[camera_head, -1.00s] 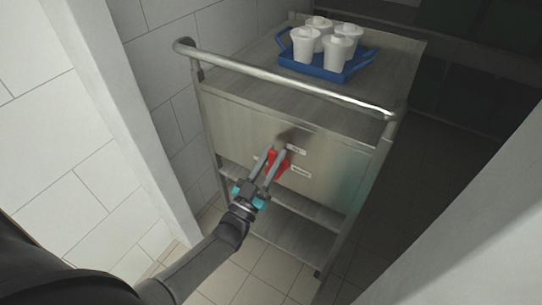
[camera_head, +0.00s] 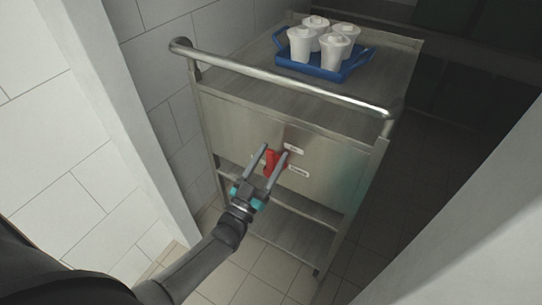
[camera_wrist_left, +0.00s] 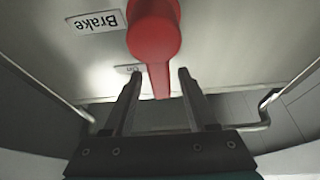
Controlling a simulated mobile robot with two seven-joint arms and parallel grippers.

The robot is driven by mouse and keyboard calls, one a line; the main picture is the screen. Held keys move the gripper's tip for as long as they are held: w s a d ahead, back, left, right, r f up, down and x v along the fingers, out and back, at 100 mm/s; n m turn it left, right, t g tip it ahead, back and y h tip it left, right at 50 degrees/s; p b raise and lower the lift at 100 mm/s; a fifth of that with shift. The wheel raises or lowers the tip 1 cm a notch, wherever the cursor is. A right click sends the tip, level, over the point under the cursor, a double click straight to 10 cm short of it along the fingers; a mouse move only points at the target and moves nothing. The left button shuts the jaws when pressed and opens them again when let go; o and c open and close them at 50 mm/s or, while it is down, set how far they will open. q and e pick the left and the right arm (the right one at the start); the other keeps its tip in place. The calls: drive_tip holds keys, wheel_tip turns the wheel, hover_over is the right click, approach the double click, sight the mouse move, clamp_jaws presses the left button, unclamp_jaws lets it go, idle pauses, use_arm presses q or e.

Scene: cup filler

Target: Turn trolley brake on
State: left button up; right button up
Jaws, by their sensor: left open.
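The metal trolley (camera_head: 235,117) stands with its front panel facing me. A red brake lever (camera_head: 271,160) sits on that panel, beside small white labels. In the left wrist view the red lever (camera_wrist_left: 154,42) has a round hub, and its narrow arm points toward the jaws. A "Brake" label (camera_wrist_left: 93,22) is beside the hub, and an "On" label (camera_wrist_left: 128,69) is close to the lever's arm. My left gripper (camera_head: 273,152) is open. In the wrist view its fingers (camera_wrist_left: 157,78) are on either side of the lever's tip, with gaps visible. My right gripper is not in view.
A blue tray (camera_head: 328,73) with several white lidded cups stands on the trolley top. A metal handrail (camera_head: 280,78) runs along the near top edge. White walls stand at left and right; the tiled floor (camera_head: 262,270) is in front.

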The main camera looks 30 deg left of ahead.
use_arm(q)
drive_tip(key=v, duration=1.5)
drive_tip(key=s+f+g, duration=0.2)
drive_tip(key=f+g, duration=0.2)
drive_tip(key=f, duration=0.4)
drive_tip(key=s+d+f+g+y, duration=0.15)
drive_tip(key=f+g, duration=0.25)
drive_tip(key=f, duration=0.4)
drive_tip(key=s+f+g+h, duration=0.1)
drive_tip(key=s+f+g, duration=0.15)
drive_tip(key=f, duration=0.55)
drive_tip(key=s+a+f+g+y, duration=0.1)
drive_tip(key=s+f+g, duration=0.4)
drive_tip(key=s, duration=0.3)
drive_tip(key=s+f+m+g+y, duration=0.1)
drive_tip(key=s+f+g, duration=0.3)
drive_tip(key=s+f, duration=0.2)
drive_tip(key=shift+s+a+g, duration=0.35)
drive_tip(key=shift+s+a, duration=0.05)
drive_tip(key=shift+s, duration=0.5)
drive_tip(key=shift+c, duration=0.4)
drive_tip(key=shift+c, duration=0.2)
